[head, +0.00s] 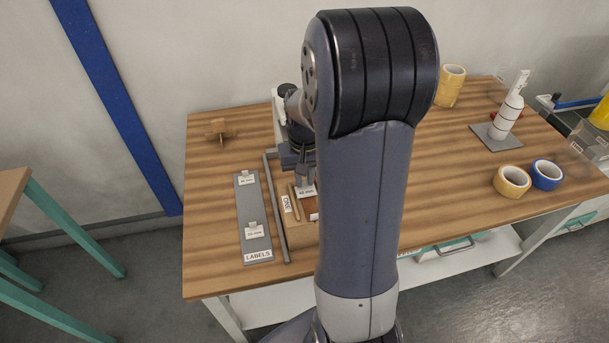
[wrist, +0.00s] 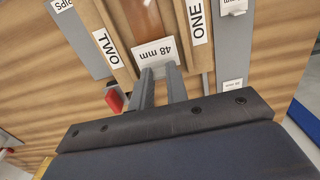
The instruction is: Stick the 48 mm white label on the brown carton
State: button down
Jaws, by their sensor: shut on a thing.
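The white 48 mm label (wrist: 155,50) is in the fingertips of my gripper (wrist: 160,72), which is shut on its edge. In the head view my gripper (head: 304,180) points down, with the label (head: 307,191) below its tips. The brown carton (wrist: 143,17) lies beneath, between two tan strips marked ONE (wrist: 197,22) and TWO (wrist: 110,46). In the head view the carton (head: 300,241) is largely hidden by my arm.
The grey LABELS board (head: 251,205) with two other white labels lies left of a grey bar (head: 276,215). A small wooden piece (head: 220,130) stands at the back left.

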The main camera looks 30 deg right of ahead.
jog(key=c, duration=1.3)
grip_release()
jog(key=shift+o, duration=0.5)
jog(key=shift+o, duration=0.6)
jog(key=shift+r+p, duration=2.9)
jog(key=shift+r, duration=0.65)
jog(key=shift+f, duration=0.2)
